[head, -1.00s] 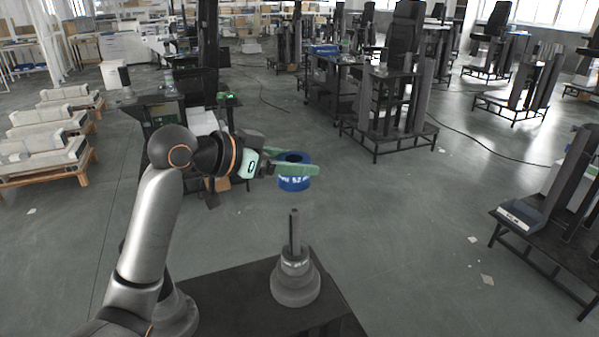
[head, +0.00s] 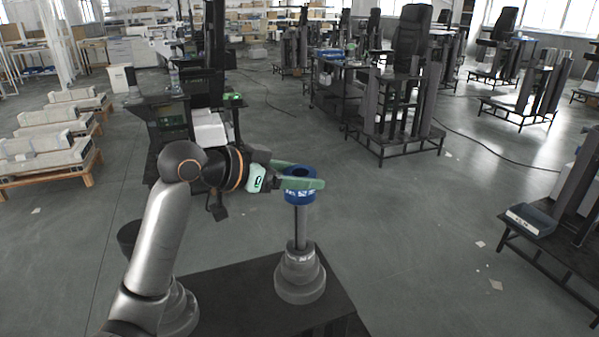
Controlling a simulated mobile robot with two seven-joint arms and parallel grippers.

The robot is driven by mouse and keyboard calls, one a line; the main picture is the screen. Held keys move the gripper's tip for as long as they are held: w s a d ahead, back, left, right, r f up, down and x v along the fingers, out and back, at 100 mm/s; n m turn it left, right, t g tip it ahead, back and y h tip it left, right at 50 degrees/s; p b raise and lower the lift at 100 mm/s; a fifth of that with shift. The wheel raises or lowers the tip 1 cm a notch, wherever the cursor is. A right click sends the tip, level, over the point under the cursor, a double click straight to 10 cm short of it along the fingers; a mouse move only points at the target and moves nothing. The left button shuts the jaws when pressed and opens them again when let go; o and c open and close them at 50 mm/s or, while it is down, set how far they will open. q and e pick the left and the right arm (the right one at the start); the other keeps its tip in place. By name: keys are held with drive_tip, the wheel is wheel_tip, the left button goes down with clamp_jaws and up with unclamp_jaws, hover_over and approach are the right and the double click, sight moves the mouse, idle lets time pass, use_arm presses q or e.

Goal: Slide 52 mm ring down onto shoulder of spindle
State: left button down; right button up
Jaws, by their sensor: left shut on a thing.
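The blue ring (head: 297,197) with white lettering is held in the green fingers of my left gripper (head: 306,177), hole facing up and roughly level. The grey spindle (head: 300,281) stands upright on a dark table, with a wide stepped base, a shoulder and a thin shaft. The ring is in line with the shaft, its lower edge meeting the shaft's upper end in the picture, well above the shoulder. The shaft's tip is hidden, so I cannot tell whether it is inside the ring. My right gripper is out of view.
The dark table (head: 228,287) has bare surface left of the spindle. Open floor lies to the right, with a cart carrying a blue-grey bin (head: 530,219) at the far right. Black stands with columns (head: 395,125) are behind, and pallets (head: 45,165) are at the left.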

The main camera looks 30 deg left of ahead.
sight(295, 228)
use_arm(q)
drive_tip(key=shift+r+p, duration=0.1)
drive_tip(key=shift+p, duration=0.5)
idle(1.1)
drive_tip(key=shift+r+p, duration=0.1)
drive_tip(key=shift+p, duration=0.95)
drive_tip(key=shift+f+p, duration=0.2)
drive_tip(key=shift+p, duration=0.3)
drive_tip(key=shift+f+b, duration=1.1)
drive_tip(key=shift+f, duration=0.65)
drive_tip(key=shift+f+b, duration=3.25)
drive_tip(key=shift+f, duration=1.05)
unclamp_jaws()
drive_tip(key=shift+f, duration=0.1)
